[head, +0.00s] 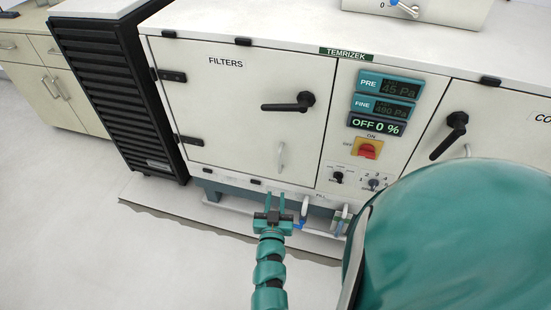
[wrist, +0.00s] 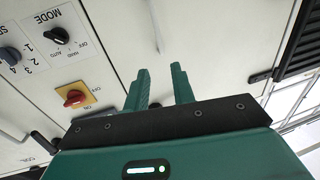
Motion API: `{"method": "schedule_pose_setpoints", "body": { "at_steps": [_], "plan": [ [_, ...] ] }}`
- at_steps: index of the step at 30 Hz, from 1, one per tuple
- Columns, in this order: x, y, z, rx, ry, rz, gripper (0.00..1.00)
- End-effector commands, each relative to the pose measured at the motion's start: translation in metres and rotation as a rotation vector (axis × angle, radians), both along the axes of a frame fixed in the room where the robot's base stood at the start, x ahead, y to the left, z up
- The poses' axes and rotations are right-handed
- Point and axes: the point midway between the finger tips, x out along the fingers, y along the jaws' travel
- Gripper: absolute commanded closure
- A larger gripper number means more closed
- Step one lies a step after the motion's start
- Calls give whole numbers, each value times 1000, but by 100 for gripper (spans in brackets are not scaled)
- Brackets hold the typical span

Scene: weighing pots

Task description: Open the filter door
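The filter door (head: 225,105), a white panel labelled FILTERS, is closed on the left of the cabinet front. Its black lever handle (head: 290,103) lies about level, pointing left from a pivot at the door's right. A pale pull handle (head: 281,153) stands upright below it; a pale bar, probably this pull handle (wrist: 154,28), shows in the wrist view. My gripper (head: 275,196) is below the door's lower edge, in front of the cabinet base, under the pull handle. Its two teal fingers are apart with nothing between them, also in the wrist view (wrist: 159,72).
The display panel (head: 382,102) reads OFF 0 %, above a red and yellow switch (head: 367,149). A second door (head: 475,120) with a black lever is at the right. A black louvred unit (head: 120,90) stands left of the cabinet. The floor (head: 130,255) in front is clear.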

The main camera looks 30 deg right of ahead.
Motion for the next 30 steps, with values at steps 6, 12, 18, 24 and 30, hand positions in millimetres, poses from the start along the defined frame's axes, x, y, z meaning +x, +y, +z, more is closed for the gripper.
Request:
{"method": "schedule_pose_setpoints", "body": {
  "at_steps": [6,12,18,24,30],
  "plan": [
    [22,-20,0,-3,-5,-5,75],
    [50,-42,0,-1,-4,-5,75],
    [80,-66,0,-1,-6,-7,75],
    [108,-87,-1,0,-4,-3,75],
    [126,-102,1,-1,-6,-4,75]
  ]
}}
